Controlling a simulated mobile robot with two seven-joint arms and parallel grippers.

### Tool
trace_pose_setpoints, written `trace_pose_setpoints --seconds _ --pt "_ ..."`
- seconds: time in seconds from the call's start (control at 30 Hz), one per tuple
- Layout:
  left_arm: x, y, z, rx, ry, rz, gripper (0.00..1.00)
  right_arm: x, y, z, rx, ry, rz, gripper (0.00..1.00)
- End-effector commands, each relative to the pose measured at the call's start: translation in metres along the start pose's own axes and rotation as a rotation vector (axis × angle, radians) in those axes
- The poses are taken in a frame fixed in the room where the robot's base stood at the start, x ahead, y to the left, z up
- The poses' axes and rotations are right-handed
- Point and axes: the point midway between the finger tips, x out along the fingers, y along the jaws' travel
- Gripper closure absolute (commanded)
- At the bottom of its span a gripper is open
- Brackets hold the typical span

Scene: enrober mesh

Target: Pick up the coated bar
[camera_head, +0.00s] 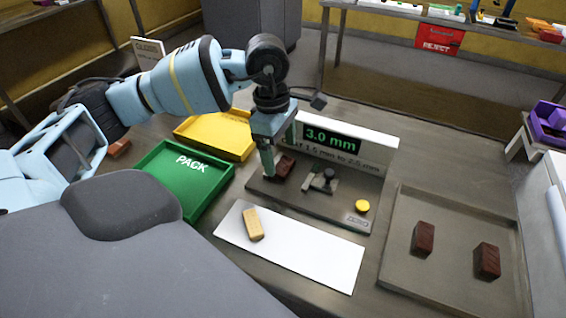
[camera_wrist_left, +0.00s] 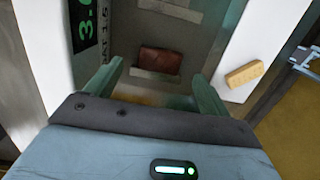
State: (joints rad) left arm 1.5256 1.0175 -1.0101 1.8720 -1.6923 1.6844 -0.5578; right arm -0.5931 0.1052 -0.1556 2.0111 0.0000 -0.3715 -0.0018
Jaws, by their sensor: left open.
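A dark brown coated bar (camera_head: 284,167) lies on the grey gauge plate (camera_head: 318,208), at its left end. It also shows in the left wrist view (camera_wrist_left: 160,61), lying in a shallow seat ahead of the fingers. My left gripper (camera_head: 277,165) points down at this bar from above, in the wrist view with its fingers (camera_wrist_left: 157,75) apart and nothing between them. The near finger partly covers the bar in the head view, and I cannot tell whether it touches it. My right gripper does not show.
Behind the plate stands a display (camera_head: 332,138) reading 3.0 mm. A tan bar (camera_head: 252,224) lies on a white mat (camera_head: 300,258). A grey tray (camera_head: 455,215) holds two brown bars. A green PACK tray (camera_head: 190,185) and yellow tray (camera_head: 215,135) stand left.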

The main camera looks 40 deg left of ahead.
Motion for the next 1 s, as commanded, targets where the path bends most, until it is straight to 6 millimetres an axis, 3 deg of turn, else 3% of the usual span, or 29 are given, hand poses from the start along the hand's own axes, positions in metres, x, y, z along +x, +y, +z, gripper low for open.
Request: trace_pose_setpoints --seconds 0.2,0.53,0.83,1.0 --pt "0.028 0.0 0.001 -0.001 0.001 -0.001 0.18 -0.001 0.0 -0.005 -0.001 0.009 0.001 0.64" --pt "0.035 0.0 0.001 0.0 -0.001 0.001 0.18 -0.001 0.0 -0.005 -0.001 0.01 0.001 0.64" --pt "0.034 0.0 0.002 0.0 -0.001 0.001 0.57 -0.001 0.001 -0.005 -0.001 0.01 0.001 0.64" --pt "0.034 0.0 0.002 0.0 -0.001 0.001 0.57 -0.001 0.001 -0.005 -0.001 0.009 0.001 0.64"
